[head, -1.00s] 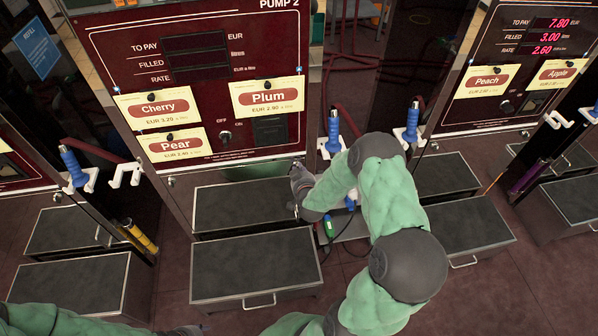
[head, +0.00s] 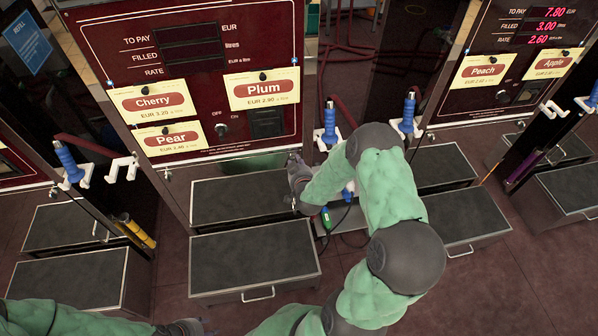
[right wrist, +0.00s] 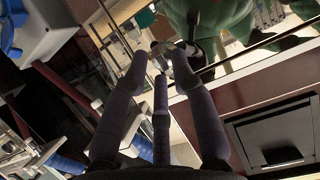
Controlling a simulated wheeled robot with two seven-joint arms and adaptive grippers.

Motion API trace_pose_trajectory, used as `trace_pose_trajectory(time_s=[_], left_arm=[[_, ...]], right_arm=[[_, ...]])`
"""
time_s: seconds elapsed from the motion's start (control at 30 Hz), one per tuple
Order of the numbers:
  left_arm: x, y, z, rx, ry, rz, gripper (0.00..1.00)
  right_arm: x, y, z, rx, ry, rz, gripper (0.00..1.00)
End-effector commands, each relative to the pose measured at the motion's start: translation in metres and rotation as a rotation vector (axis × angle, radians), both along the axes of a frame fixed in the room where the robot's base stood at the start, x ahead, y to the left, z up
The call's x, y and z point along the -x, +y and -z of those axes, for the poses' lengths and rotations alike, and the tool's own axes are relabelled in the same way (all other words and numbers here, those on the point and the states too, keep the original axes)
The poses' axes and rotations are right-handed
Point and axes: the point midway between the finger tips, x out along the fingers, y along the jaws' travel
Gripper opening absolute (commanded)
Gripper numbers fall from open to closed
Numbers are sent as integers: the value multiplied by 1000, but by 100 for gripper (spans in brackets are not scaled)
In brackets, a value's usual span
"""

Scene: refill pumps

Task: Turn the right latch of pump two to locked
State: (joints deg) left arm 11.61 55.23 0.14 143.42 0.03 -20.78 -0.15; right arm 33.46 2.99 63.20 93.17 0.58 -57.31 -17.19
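Pump two (head: 210,100) is the dark red panel with Cherry, Plum and Pear cards. Its right latch (head: 292,157) is a small metallic piece at the panel's lower right corner; its exact turn is too small to read. My right gripper (head: 297,182) is just below this corner, close to the pump's face. In the right wrist view, the slim fingers of my right gripper (right wrist: 160,62) point at a small shiny piece near a metal edge; contact is unclear. My left gripper (head: 185,328) is at the bottom edge, mostly cut off.
Two dark steps (head: 255,258) stand below the panel. Blue-handled nozzles (head: 330,122) hang in white holders to the right, with another (head: 68,160) at left. A green-handled item (head: 326,218) with a cable is beside my right forearm. A neighbouring pump (head: 520,60) stands at right.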

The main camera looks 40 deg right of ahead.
Motion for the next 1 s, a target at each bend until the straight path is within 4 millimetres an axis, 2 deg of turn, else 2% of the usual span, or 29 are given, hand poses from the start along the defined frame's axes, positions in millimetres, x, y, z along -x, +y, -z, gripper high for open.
trace_pose_trajectory(time_s=[0.6,0.8,1.0], left_arm=[[0,0,0,0,0,0,40],[0,0,0,0,0,0,40],[0,0,0,0,0,0,40]], right_arm=[[79,43,-38,0,0,0,26],[90,49,-42,0,0,-1,26],[91,50,-43,-1,1,-1,26]])
